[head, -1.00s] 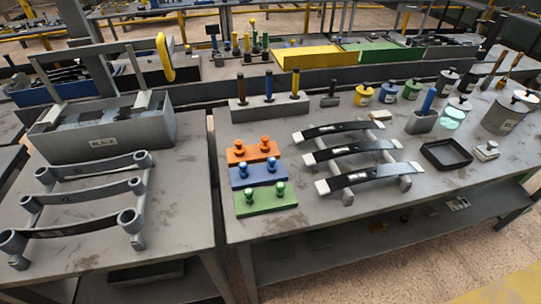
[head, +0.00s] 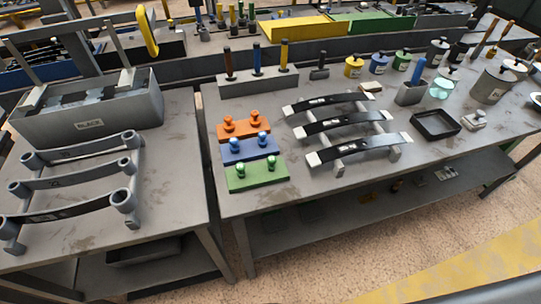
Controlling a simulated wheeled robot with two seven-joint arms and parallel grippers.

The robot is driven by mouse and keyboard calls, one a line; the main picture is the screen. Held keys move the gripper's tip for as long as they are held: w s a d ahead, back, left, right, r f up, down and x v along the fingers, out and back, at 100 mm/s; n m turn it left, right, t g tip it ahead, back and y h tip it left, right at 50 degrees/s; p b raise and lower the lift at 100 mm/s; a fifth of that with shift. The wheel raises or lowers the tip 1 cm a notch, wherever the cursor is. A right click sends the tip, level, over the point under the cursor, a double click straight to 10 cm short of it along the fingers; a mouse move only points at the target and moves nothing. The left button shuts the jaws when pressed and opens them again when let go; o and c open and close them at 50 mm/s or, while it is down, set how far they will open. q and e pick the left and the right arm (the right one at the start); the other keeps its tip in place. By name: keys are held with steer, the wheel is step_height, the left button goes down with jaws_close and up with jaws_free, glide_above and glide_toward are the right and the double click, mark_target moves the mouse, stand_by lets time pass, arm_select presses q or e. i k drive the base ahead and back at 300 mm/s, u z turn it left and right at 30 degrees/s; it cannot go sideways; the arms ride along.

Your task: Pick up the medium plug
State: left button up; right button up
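Three coloured blocks, each carrying two knobbed plugs of its own colour, stand in a column at the left of the middle table. The orange block (head: 245,135) is at the back with orange plugs (head: 229,124). The blue block (head: 251,156) is in the middle with blue plugs (head: 262,139). The green block (head: 257,181) is in front with green plugs (head: 240,171). No size label is readable, so I cannot tell which plug is medium. Neither of my grippers is in view.
Curved black leaf springs (head: 355,147) lie right of the blocks. A black tray (head: 436,125) and several coloured pots stand farther right. A grey spring rack (head: 75,175) and grey bin (head: 92,125) occupy the left table (head: 170,210). A gap separates the two tables.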

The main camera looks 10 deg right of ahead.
mark_target(234, 148)
steer(key=u, duration=1.85)
steer(key=k, duration=1.15)
steer(key=z, duration=2.2)
